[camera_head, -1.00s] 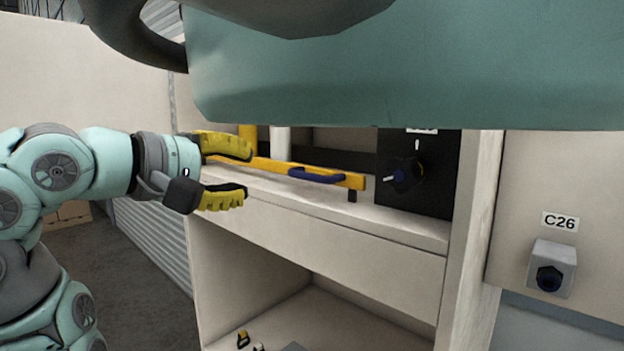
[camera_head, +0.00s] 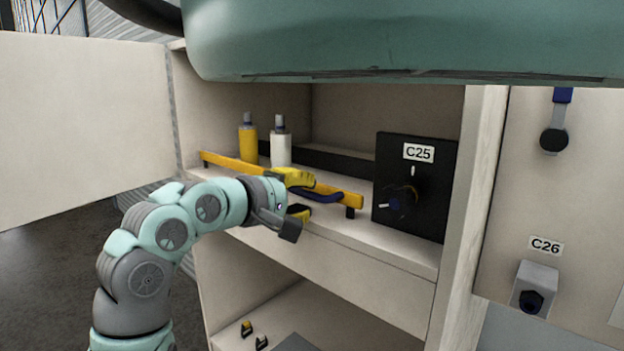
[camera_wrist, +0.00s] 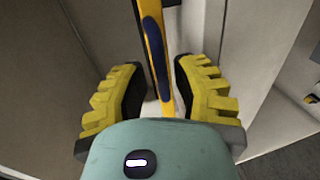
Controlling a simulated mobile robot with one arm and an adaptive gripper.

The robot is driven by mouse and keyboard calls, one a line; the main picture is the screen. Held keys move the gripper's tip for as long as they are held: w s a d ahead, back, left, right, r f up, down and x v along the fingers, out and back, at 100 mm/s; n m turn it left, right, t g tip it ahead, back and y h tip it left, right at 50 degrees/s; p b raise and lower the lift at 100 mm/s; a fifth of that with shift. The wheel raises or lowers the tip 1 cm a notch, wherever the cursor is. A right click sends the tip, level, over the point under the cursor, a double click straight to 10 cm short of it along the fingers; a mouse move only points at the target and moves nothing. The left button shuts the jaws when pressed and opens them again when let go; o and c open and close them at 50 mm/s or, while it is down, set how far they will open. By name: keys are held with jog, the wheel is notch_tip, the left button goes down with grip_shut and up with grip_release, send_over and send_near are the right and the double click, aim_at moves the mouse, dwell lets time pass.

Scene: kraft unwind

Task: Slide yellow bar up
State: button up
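The yellow bar (camera_head: 234,163) runs along the front of the cabinet shelf, with a dark blue handle (camera_head: 325,196) on its right part. In the wrist view the bar (camera_wrist: 156,62) with its blue handle (camera_wrist: 154,40) stands between my open fingers. A gap shows between each pad and the bar in the wrist view. My gripper hides part of the bar and the handle's left end in the head view.
A yellow bottle (camera_head: 248,143) and a white bottle (camera_head: 280,147) stand behind the bar. A black box labelled C25 (camera_head: 417,185) with a knob stands to the right. A C26 box (camera_head: 533,288) is on the right panel. An open door (camera_head: 85,125) is at left.

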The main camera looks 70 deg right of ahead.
jog(key=shift+p+x, duration=0.55)
jog(key=shift+x, duration=0.4)
jog(key=shift+s+d+f, duration=0.1)
jog(key=shift+d, duration=0.4)
grip_shut()
